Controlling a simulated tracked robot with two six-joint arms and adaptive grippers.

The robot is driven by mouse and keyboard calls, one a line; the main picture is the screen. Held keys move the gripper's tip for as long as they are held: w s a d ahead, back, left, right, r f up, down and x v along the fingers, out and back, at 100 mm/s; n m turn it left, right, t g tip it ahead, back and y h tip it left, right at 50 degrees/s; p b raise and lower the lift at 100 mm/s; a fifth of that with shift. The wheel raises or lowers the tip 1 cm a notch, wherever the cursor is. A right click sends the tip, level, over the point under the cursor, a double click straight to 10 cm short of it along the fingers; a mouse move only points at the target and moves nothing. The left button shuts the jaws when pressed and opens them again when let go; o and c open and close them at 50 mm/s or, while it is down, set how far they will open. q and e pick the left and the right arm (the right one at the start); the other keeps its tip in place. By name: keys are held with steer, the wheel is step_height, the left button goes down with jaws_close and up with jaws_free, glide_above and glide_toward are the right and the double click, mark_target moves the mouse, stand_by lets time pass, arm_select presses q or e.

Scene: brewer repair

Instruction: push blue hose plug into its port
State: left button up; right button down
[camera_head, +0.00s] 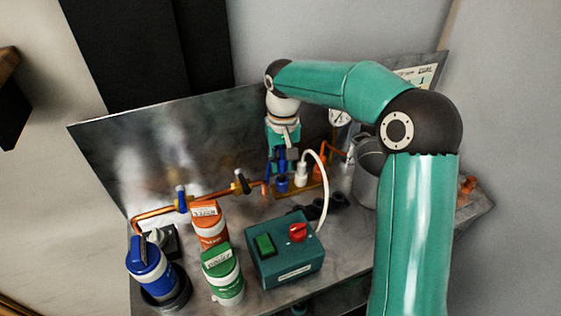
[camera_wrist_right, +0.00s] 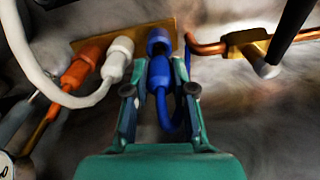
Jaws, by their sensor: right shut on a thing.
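My right gripper (camera_head: 284,158) comes down over the hose ports near the back panel. In the right wrist view its fingers (camera_wrist_right: 160,90) are closed on the blue hose plug (camera_wrist_right: 160,74), one finger on each side. The blue hose curves off to the right of the plug. The blue port (camera_wrist_right: 158,40) is straight ahead of the plug, in line with it; it also shows in the head view (camera_head: 282,185), below the gripper. Plug and port look very close; I cannot tell whether the plug has entered the port. My left gripper is not in view.
Beside the blue port are a white plug (camera_wrist_right: 118,58) with a white hose and an orange plug (camera_wrist_right: 80,68). A copper pipe with valves (camera_head: 182,203) runs to the left. A green switch box (camera_head: 285,258) and bottles (camera_head: 222,275) stand in front.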

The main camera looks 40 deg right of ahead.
mark_target(282, 171)
steer(key=shift+s, duration=0.1)
steer(key=shift+f+b, duration=1)
steer(key=shift+f, duration=0.5)
stand_by(1.1)
steer(key=shift+c, duration=1.6)
jaws_free()
steer(key=shift+r, duration=0.15)
steer(key=shift+r+p, duration=3.15)
steer(key=shift+r, duration=0.3)
